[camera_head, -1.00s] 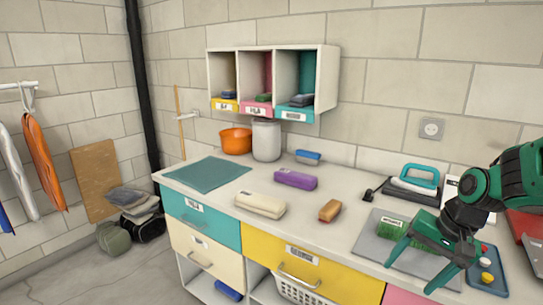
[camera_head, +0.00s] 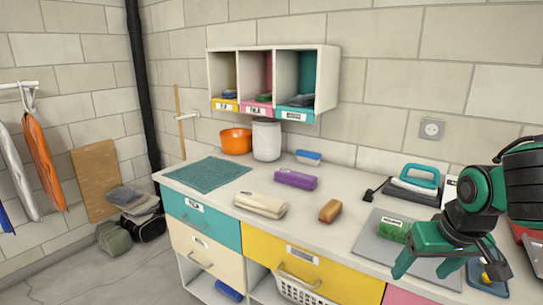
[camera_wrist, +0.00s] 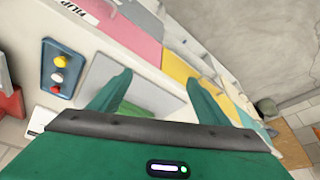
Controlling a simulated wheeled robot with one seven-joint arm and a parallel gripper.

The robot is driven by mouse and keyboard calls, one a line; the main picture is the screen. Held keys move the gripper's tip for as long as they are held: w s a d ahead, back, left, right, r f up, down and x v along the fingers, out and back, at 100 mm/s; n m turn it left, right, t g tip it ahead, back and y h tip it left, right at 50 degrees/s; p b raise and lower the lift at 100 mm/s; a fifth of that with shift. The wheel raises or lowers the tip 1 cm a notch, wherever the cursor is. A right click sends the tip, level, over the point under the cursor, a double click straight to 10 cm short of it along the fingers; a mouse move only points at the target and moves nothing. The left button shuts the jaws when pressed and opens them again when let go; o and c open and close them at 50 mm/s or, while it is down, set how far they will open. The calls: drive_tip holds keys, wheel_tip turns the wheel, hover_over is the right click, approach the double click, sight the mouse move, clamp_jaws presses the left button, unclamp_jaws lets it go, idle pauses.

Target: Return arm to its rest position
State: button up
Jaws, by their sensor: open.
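My green gripper (camera_head: 447,270) hangs over the right part of the counter in the head view, above the front of a grey mat (camera_head: 372,248). Its two fingers are spread with nothing between them. In the wrist view the gripper (camera_wrist: 158,82) also shows its fingers wide apart. A green block-like item with a label (camera_head: 393,230) lies on the mat, just left of and behind the gripper, partly hidden by it. It shows in the wrist view (camera_wrist: 130,109) low between the fingers, apart from them.
A blue tray with small knobs (camera_wrist: 58,70) lies beside the mat. A teal-handled item (camera_head: 417,180) stands behind. A brown block (camera_head: 330,211), purple pack (camera_head: 296,180) and cream pack (camera_head: 260,205) lie on the counter to the left. A wall shelf (camera_head: 328,75) hangs above.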

drive_tip(key=s+d+m+g, duration=0.2)
drive_tip(key=s+d+m, duration=0.1)
drive_tip(key=s, duration=0.4)
drive_tip(key=s+d+f+m+g, duration=0.1)
drive_tip(key=s+d+m+g, duration=0.1)
drive_tip(key=s+d, duration=0.4)
drive_tip(key=shift+s+f+m, duration=0.25)
drive_tip(key=shift+s+m, duration=0.15)
drive_tip(key=shift+s, duration=0.8)
drive_tip(key=shift+d, duration=0.1)
drive_tip(key=shift+w+f, duration=0.25)
drive_tip(key=shift+w, duration=0.4)
